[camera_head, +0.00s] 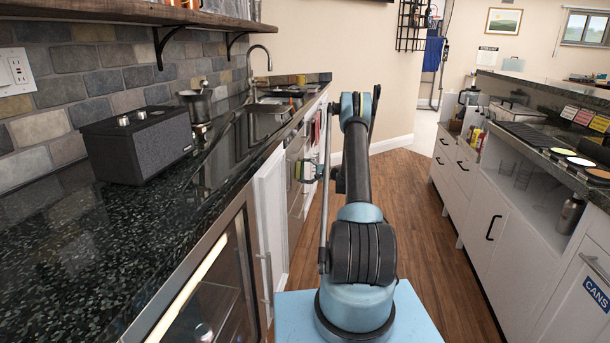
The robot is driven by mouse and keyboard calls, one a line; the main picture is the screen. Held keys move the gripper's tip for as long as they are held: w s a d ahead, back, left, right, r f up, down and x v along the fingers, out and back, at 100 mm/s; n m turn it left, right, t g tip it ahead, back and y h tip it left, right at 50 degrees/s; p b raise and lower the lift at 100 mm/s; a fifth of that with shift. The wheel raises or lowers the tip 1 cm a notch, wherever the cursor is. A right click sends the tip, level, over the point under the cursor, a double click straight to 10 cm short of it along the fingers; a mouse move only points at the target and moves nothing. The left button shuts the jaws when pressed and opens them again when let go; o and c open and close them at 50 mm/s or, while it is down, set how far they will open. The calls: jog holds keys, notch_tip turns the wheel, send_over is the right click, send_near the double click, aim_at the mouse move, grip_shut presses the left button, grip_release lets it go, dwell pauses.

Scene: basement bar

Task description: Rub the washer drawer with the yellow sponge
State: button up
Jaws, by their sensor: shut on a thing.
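My gripper (310,171) is at the front of the left counter, beyond the white cabinet door. It is shut on the yellow sponge (300,171), which shows as a small yellow and dark green patch. The sponge is held at the stainless front that looks like the washer drawer (295,200). It seems close to that front, but I cannot tell whether it touches. My arm partly hides the area around the gripper.
The dark left counter holds a black speaker (138,143), a sink (268,107) and a faucet (261,62). Below it are a white cabinet door (270,205) and a glass-fronted cooler (215,300). White cabinets (486,222) line the right. The wooden floor (415,205) between is clear.

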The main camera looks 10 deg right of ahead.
jog(key=shift+w+a, duration=0.1)
jog(key=shift+a, duration=0.1)
jog(key=shift+w, duration=0.1)
jog(key=w+d, duration=0.3)
jog(key=w, duration=0.7)
jog(key=shift+w+d, duration=0.15)
jog(key=shift+w, duration=0.15)
dwell(0.9)
jog(key=shift+s, duration=0.1)
